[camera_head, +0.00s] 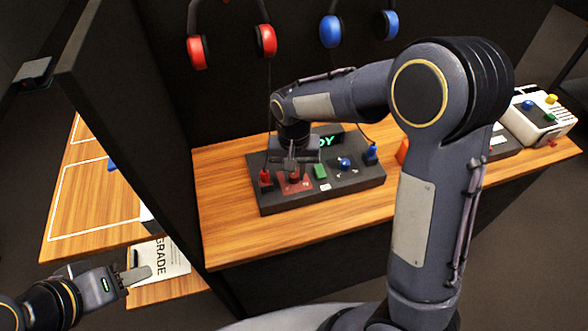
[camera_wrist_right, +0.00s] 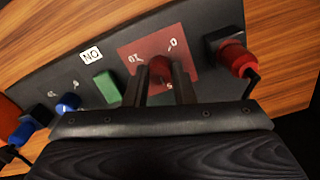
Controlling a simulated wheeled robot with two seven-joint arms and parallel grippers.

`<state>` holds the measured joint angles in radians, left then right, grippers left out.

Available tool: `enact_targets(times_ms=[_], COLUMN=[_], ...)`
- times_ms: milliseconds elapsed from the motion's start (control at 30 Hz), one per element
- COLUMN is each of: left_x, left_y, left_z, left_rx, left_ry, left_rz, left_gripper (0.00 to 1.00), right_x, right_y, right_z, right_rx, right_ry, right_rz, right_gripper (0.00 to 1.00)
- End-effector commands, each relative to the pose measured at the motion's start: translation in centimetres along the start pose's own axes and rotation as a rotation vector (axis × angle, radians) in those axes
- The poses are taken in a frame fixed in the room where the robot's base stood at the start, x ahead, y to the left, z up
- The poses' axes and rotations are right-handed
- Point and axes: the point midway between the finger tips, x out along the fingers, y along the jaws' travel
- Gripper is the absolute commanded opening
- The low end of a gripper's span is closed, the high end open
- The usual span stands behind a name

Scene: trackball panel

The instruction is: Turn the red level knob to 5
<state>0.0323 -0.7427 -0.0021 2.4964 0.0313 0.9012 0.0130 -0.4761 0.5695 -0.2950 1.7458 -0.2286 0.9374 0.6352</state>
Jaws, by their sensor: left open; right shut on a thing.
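The dark control panel (camera_head: 345,187) lies on the wooden table. Its red level knob (camera_wrist_right: 160,70) sits on a red plate (camera_wrist_right: 130,50) marked 10, 0 and 5. My right gripper (camera_head: 293,170) reaches down over this plate and is shut on the knob. In the right wrist view its two fingers (camera_wrist_right: 161,84) stand on either side of the knob. The 5 mark shows between the fingers, close to the knob. The knob's pointer is too small to tell. My left gripper (camera_head: 135,275) is open and empty at the lower left, away from the panel.
A red plug-like part (camera_wrist_right: 235,58) stands beside the red plate. A green button (camera_wrist_right: 107,87), a blue knob (camera_wrist_right: 68,103) and a blue plug-like part (camera_head: 371,154) are also on the panel. A dark partition (camera_head: 140,120) stands left. Headphones (camera_head: 265,40) hang behind.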

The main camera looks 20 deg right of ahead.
Motion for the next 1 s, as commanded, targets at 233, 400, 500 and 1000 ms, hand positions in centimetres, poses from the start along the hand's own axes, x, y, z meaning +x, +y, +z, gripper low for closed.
enact_targets(times_ms=[233, 400, 500, 1000], left_x=[0.0, 0.0, 0.0, -0.1], left_y=[0.0, 0.0, 0.0, 0.0], left_z=[0.0, 0.0, 0.0, -0.1], left_rx=[0.0, 0.0, 0.0, 0.0], left_ry=[0.0, 0.0, 0.0, 0.0], left_rz=[0.0, 0.0, 0.0, 0.0], left_gripper=[0.44, 0.44, 0.44, 0.44], right_x=[-0.1, -0.1, -0.1, -3.0], right_y=[0.0, 0.0, 0.0, -0.1], right_z=[-0.1, -0.1, -0.1, -0.1], right_rx=[0.001, 0.0, 0.0, 0.0], right_ry=[0.004, 0.003, 0.002, 0.005], right_rz=[-0.002, -0.001, -0.001, -0.004], right_gripper=[0.0, 0.33, 0.45, 0.45])
